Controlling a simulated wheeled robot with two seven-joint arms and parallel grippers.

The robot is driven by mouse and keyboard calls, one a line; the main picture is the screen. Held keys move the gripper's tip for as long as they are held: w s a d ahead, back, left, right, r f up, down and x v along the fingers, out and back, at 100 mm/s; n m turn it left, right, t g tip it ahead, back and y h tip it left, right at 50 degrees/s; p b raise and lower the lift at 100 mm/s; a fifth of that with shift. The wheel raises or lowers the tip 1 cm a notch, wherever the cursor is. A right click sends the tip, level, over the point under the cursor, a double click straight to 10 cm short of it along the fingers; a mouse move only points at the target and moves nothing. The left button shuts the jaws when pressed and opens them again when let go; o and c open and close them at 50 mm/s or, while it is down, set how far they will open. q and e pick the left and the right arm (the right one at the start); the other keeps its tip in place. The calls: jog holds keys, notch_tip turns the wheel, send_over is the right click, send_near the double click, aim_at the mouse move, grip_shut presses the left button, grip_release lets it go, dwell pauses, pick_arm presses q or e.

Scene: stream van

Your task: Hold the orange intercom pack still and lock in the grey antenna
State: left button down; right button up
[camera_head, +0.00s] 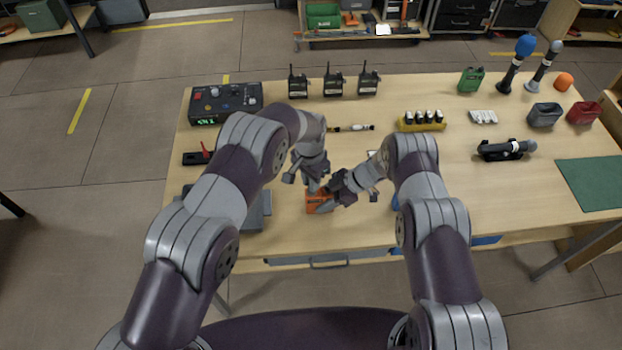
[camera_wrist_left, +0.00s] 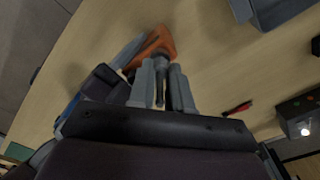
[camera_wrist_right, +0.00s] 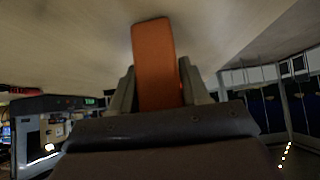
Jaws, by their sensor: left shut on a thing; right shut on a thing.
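The orange intercom pack (camera_head: 318,203) is low over the front middle of the table, between my two grippers. My right gripper (camera_head: 330,197) is shut on the pack from the right; the pack fills its jaws in the right wrist view (camera_wrist_right: 155,60). My left gripper (camera_head: 313,184) is above the pack. In the left wrist view its fingers (camera_wrist_left: 162,85) are shut on a dark thin part, the grey antenna (camera_wrist_left: 160,62), which meets the end of the pack (camera_wrist_left: 155,46). Whether the antenna is locked in cannot be seen.
The table (camera_head: 300,245) is bare around the pack. A grey bin (camera_head: 250,212) stands to the left, and a black control box (camera_head: 226,101) at the back left. Several black radios (camera_head: 333,82) stand at the back. A green mat (camera_head: 590,183) lies at the right.

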pick_arm(q)
jog(key=n, duration=0.3)
jog(key=n, duration=0.2)
jog(key=shift+n, duration=0.4)
jog(key=c, duration=1)
grip_release()
jog(key=shift+r, duration=0.15)
notch_tip(320, 180, up, 12)
jog(key=shift+a+f, duration=0.15)
pick_arm(e)
jog(key=o, duration=1.3)
jog(key=shift+c, duration=0.2)
